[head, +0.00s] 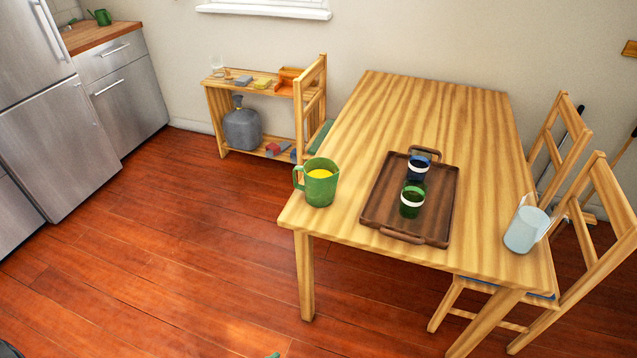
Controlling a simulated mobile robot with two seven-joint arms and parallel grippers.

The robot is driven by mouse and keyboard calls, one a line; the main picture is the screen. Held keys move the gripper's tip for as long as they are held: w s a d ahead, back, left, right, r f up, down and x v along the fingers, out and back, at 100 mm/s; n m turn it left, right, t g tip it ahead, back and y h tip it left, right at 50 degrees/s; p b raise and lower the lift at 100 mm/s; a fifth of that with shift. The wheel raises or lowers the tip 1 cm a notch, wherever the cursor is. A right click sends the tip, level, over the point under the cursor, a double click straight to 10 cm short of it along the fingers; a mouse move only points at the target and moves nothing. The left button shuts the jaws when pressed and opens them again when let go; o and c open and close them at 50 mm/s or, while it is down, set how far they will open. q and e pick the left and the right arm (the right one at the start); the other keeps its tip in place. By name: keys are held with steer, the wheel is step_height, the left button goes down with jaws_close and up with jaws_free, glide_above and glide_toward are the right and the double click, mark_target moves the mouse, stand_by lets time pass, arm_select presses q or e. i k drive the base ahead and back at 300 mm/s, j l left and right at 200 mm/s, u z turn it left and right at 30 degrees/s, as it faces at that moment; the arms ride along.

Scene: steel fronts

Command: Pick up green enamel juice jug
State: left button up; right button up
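The green jug (320,188) stands upright near the left front corner of the wooden table (420,110). Its handle points left, and yellow juice shows at its open top. Neither of my grippers can be made out in the head view. A small dark shape at the bottom left corner and a small teal bit at the bottom edge are too cut off to tell. Nothing touches the jug.
A brown tray (384,209) with a green cup (412,200) and a blue cup (418,168) lies right of the jug. A pale pitcher (525,230) stands at the right. Chairs (597,215) flank the table's right side. The floor (190,250) at left is clear.

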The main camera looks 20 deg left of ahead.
mark_target(320, 174)
steer(key=i+j+z, duration=0.25)
steer(key=i+j, duration=0.15)
steer(key=i+j+z, duration=0.2)
steer(key=j, duration=0.4)
steer(key=i, duration=0.1)
